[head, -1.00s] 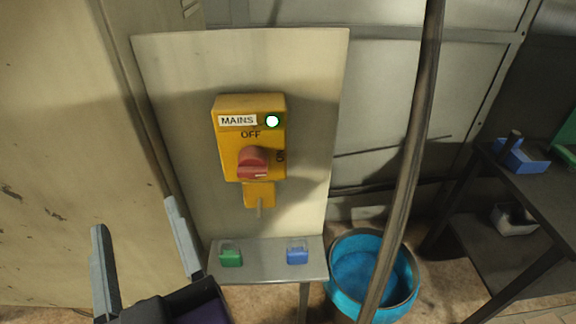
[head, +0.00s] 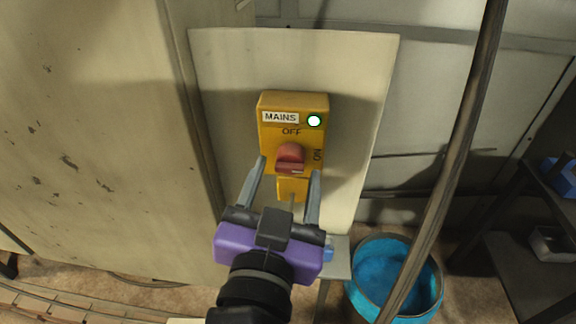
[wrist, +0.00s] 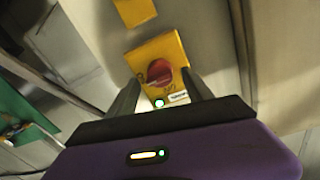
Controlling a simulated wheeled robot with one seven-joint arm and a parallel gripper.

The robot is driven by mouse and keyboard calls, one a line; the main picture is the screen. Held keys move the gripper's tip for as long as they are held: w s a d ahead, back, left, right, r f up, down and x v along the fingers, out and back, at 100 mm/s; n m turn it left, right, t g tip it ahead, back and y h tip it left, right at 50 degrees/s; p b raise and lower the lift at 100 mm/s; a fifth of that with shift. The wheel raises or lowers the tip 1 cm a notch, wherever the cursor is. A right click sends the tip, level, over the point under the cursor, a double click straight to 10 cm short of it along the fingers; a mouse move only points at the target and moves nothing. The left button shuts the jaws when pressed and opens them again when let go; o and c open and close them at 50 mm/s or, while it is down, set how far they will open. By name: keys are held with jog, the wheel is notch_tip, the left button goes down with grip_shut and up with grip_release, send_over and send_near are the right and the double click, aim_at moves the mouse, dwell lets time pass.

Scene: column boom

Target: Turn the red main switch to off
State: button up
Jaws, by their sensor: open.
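The red main switch (head: 290,157) is a knob on a yellow box (head: 292,105) fixed to a pale panel. OFF is printed above the knob and ON at its right; a pale mark shows on the knob's front, toward the right. A lamp (head: 314,121) beside the MAINS label glows white-green.
A yellow tab (head: 292,188) hangs below the box. A small shelf (head: 337,262) below is mostly hidden by my gripper. A dark upright pole (head: 455,150) stands at right, in front of a blue bucket (head: 365,255). A dark table (head: 535,205) stands farther right.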

jog(key=shift+w+d, duration=0.1)
jog(key=shift+w, duration=0.65)
grip_shut()
